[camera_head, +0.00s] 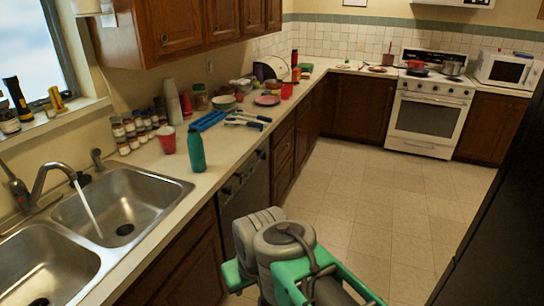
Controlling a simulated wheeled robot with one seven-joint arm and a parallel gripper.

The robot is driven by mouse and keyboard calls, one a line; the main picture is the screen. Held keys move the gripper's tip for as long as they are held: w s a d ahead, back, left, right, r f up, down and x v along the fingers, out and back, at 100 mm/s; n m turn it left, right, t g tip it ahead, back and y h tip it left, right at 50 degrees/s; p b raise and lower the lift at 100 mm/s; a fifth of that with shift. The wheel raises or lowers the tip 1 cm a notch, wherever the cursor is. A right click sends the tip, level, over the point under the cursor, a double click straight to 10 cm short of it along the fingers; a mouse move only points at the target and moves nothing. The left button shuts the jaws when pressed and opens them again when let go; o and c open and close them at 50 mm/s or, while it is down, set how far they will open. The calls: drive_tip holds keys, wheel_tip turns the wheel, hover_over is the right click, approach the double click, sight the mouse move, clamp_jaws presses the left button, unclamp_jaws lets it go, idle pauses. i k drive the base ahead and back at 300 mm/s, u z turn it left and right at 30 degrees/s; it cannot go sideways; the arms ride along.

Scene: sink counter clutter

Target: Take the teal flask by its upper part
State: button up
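The teal flask (196,150) stands upright on the counter, near its front edge and just right of the sink. Its narrower top faces up, and nothing blocks it from view. A red cup (167,140) stands close behind it to the left. Part of my grey and green arm shows at the bottom centre, in front of the cabinets and well below and right of the flask. My gripper's fingertips do not show.
A double sink (120,205) with running water is on the left. Blue-handled utensils (250,119) and a blue tray (208,120) lie right of the flask. Several spice jars (133,130) stand behind. The floor (355,195) is clear; a dark tall surface (500,230) bounds the right.

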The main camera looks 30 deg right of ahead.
sight(195, 143)
drive_tip(key=u, duration=0.05)
drive_tip(key=i, duration=0.9)
drive_tip(key=z, duration=0.2)
drive_tip(key=k, duration=0.5)
drive_tip(key=z, duration=1.35)
drive_tip(key=i, duration=1.15)
drive_tip(key=u, duration=3.35)
drive_tip(key=i, duration=0.3)
drive_tip(key=z, duration=0.05)
